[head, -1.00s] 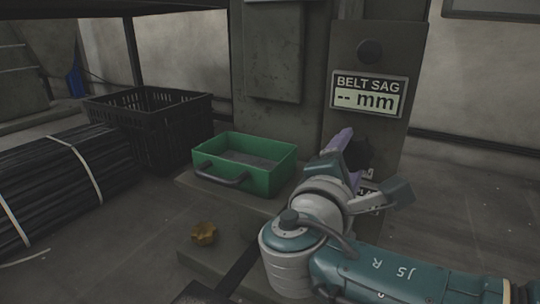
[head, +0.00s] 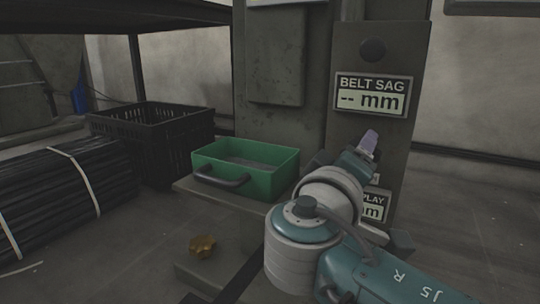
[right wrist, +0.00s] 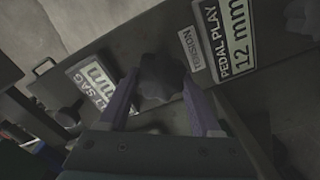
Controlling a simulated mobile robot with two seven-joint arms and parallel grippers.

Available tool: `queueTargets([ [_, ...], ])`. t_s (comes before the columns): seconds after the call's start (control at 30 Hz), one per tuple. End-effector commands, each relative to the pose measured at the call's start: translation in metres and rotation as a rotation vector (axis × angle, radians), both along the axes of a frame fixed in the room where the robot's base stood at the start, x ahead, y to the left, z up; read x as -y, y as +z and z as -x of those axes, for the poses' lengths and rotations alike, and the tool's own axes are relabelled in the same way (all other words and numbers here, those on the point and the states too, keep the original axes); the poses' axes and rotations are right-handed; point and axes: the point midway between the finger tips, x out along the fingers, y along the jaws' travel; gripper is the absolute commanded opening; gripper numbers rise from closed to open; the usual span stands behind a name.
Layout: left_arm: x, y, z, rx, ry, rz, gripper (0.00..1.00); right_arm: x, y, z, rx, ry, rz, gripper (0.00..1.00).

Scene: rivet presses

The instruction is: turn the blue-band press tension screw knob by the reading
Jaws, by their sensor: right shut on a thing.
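The dark lobed knob (right wrist: 163,77) sits beside a TENSION label (right wrist: 196,51) on the press panel (head: 345,45). In the right wrist view, the purple fingers of my right gripper (right wrist: 161,86) are on either side of it, shut on it. In the head view one purple fingertip of my right gripper (head: 368,143) shows, and my wrist hides the knob. The BELT SAG display (head: 372,95) reads "-- mm". The PEDAL PLAY display (right wrist: 223,38) reads 12 mm. No blue band shows. My left gripper is out of view.
A green tray (head: 271,182) sits on a ledge left of my arm. A brass-coloured knob (head: 202,246) is below it. A black crate (head: 158,149) and bundled dark rods (head: 60,190) are at left.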

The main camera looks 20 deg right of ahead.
Motion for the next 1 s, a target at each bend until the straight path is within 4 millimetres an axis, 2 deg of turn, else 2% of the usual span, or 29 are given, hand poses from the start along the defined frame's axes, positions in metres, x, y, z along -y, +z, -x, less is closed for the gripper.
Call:
queueTargets([
  [0.5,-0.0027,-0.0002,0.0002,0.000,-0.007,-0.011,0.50,0.0008,0.0028,0.0014,0.322,0.000,-0.275,0.10],
  [1.0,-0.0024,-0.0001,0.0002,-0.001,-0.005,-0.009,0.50,0.0014,0.0042,0.0017,0.434,0.002,-0.367,0.10],
])
